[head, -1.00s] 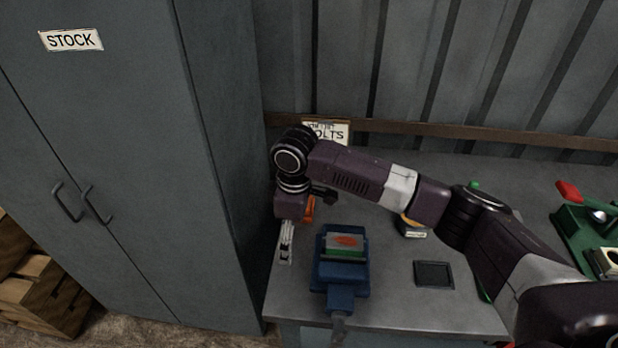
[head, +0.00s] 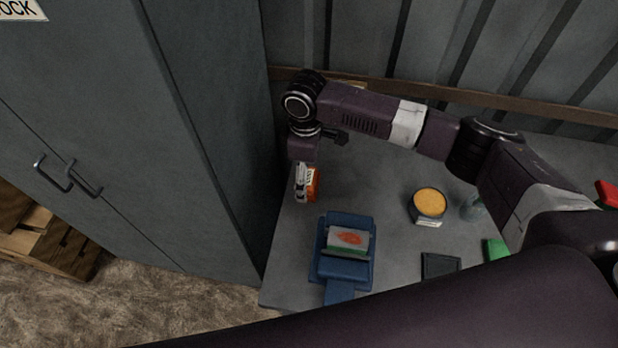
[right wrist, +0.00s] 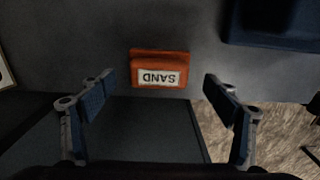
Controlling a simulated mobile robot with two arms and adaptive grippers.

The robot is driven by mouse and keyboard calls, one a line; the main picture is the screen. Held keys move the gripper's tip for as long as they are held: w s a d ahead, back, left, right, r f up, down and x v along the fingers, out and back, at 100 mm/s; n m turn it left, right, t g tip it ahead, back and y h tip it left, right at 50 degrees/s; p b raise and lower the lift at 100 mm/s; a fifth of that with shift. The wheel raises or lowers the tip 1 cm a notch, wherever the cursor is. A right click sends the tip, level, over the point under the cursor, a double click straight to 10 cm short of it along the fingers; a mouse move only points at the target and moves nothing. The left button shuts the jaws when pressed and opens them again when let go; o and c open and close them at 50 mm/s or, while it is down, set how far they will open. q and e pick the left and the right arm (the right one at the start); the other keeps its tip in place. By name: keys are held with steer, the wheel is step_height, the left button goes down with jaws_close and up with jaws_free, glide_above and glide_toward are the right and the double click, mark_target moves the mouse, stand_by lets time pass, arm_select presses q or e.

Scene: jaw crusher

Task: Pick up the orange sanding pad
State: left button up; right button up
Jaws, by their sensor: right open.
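The orange sanding pad (right wrist: 160,56) lies on the bench top near its left edge, with a white SAND label that reads upside down in the right wrist view. In the head view the pad (head: 314,184) is partly hidden by my right gripper (head: 302,188). In the right wrist view my right gripper (right wrist: 157,80) is open and empty. Its two fingers stand apart to either side of the pad, and the pad is ahead between them, touching neither. My left gripper is not in view.
A blue vise-like fixture (head: 332,272) holding a block stands just right of the pad. A tin with an orange top (head: 429,202) and a black tray (head: 440,265) are further right. The grey cabinet (head: 215,150) stands close on the left, past the bench edge.

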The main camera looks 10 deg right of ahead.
steer(key=shift+w+f, duration=0.1)
steer(key=shift+f, duration=0.9)
steer(key=c, duration=1.3)
arm_select(q)
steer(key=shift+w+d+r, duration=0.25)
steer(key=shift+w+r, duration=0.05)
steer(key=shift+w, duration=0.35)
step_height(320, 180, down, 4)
steer(key=b, duration=0.3)
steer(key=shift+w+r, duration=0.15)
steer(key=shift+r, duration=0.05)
arm_select(e)
step_height(320, 180, up, 20)
